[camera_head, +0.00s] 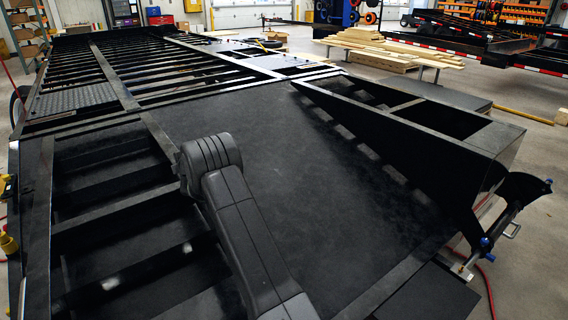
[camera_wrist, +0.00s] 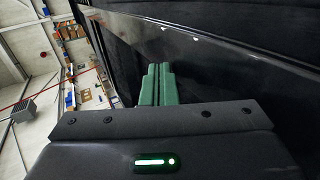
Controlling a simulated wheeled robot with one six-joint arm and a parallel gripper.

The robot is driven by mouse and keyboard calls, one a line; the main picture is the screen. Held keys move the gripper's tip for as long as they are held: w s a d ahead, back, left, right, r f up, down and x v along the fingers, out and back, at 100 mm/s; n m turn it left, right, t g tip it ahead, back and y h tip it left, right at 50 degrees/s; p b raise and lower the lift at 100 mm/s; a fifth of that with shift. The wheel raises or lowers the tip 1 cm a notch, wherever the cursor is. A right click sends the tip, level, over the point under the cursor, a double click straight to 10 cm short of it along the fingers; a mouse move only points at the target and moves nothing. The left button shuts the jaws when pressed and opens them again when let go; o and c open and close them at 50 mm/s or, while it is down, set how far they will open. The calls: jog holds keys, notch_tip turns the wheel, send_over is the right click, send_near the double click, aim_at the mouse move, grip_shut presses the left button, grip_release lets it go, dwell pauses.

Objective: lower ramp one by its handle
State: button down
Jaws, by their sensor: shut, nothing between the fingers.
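My gripper shows in the wrist view as two green fingers (camera_wrist: 157,85) side by side. They are shut with nothing between them, close to a dark smooth panel (camera_wrist: 215,50); I cannot tell whether they touch it. In the head view the gripper is out of sight; my grey arm crosses the lower middle. A black slatted section (camera_head: 110,216) lies at the left of the trailer. A black wedge-shaped frame (camera_head: 408,121) stands raised at the right. I cannot tell which is ramp one.
A smooth black deck (camera_head: 290,160) lies between the two sections. The slatted trailer bed (camera_head: 150,70) runs away to the back left. Stacked lumber (camera_head: 375,48) stands behind. A red hose (camera_head: 489,285) lies on the floor at right. Open concrete floor lies beyond.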

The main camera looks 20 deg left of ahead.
notch_tip(320, 180, up, 14)
jog(key=p, duration=0.9)
jog(key=shift+d+f, duration=0.15)
jog(key=shift+d, duration=0.05)
jog(key=w+d+p, duration=0.3)
jog(key=w+d, duration=0.5)
jog(key=w, duration=0.3)
jog(key=shift+d, duration=0.3)
jog(key=shift+s, duration=0.1)
jog(key=s+a+b, duration=0.1)
jog(key=s+a, duration=0.6)
jog(key=s, duration=0.1)
jog(key=shift+s+b, duration=0.3)
jog(key=shift+s, duration=0.1)
